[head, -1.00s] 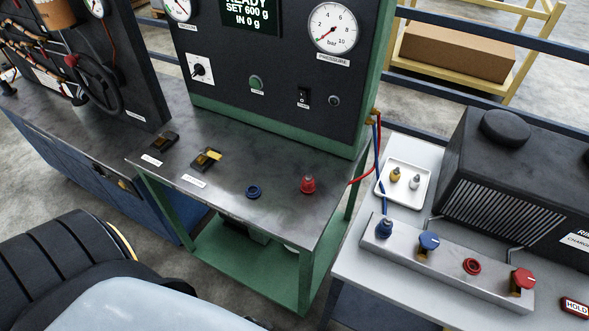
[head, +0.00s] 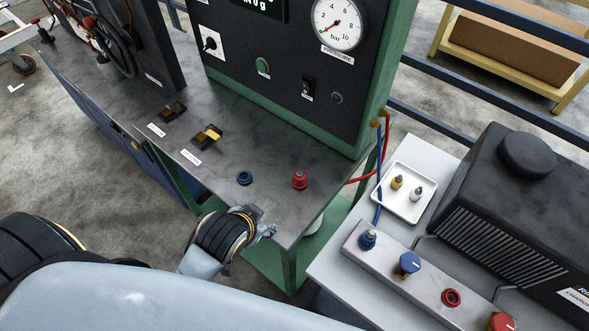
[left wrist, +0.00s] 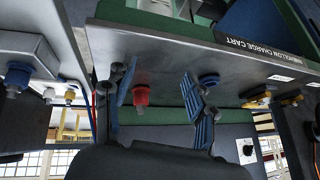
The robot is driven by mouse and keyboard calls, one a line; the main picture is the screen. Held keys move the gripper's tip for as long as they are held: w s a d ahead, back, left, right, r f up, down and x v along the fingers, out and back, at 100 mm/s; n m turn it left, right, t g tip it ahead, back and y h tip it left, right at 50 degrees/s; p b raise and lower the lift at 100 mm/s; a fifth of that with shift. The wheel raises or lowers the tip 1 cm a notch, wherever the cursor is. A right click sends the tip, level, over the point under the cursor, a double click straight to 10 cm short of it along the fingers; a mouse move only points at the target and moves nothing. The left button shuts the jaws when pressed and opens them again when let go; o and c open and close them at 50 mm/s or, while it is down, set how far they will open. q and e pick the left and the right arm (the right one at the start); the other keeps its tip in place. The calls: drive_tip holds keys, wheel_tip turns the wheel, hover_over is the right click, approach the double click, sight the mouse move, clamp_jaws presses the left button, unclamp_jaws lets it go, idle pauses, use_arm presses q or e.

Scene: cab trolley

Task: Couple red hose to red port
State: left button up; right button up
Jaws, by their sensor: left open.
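The red hose's end coupling (head: 299,180) stands on the charge cart's grey top, near its right end. The red port (head: 451,298) is a red ring on the grey manifold block. My left gripper (head: 268,229) is at the cart's front edge, in front of the coupling and apart from it. In the left wrist view its fingers (left wrist: 158,95) are open and empty, with the red coupling (left wrist: 141,95) showing between them, beyond the tips. My right gripper is not in view.
A blue ring (head: 245,178) sits left of the red coupling. On the manifold (head: 400,296), a blue coupling (head: 367,240) stands beside a blue knob (head: 409,263), and a red knob (head: 502,322) is at the right. A white tray (head: 425,209) holds two small fittings.

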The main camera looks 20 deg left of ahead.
use_arm(q)
drive_tip(key=w+d+r+m+t+h, duration=0.1)
drive_tip(key=w+d+r+m+t, duration=0.35)
drive_tip(key=w+r, duration=0.45)
drive_tip(key=w+d+r+m+t+h, duration=0.1)
drive_tip(key=w+d+r+m+t, duration=0.4)
drive_tip(key=w+r, duration=0.35)
drive_tip(key=d+r+m+t+h, duration=0.3)
drive_tip(key=d+r+m+h, duration=0.4)
drive_tip(key=r+m+h, duration=0.15)
drive_tip(key=s+d+r+m+g+h, duration=0.2)
drive_tip(key=s+d+m+g+h, duration=0.2)
drive_tip(key=d+m+g+h, duration=0.95)
drive_tip(key=m+g+y, duration=0.5)
drive_tip(key=m+y, duration=1.8)
drive_tip(key=y, duration=0.1)
hover_over(300, 171)
drive_tip(key=shift+n, duration=0.25)
wheel_tip(300, 171, down, 20)
drive_tip(key=shift+f, duration=0.25)
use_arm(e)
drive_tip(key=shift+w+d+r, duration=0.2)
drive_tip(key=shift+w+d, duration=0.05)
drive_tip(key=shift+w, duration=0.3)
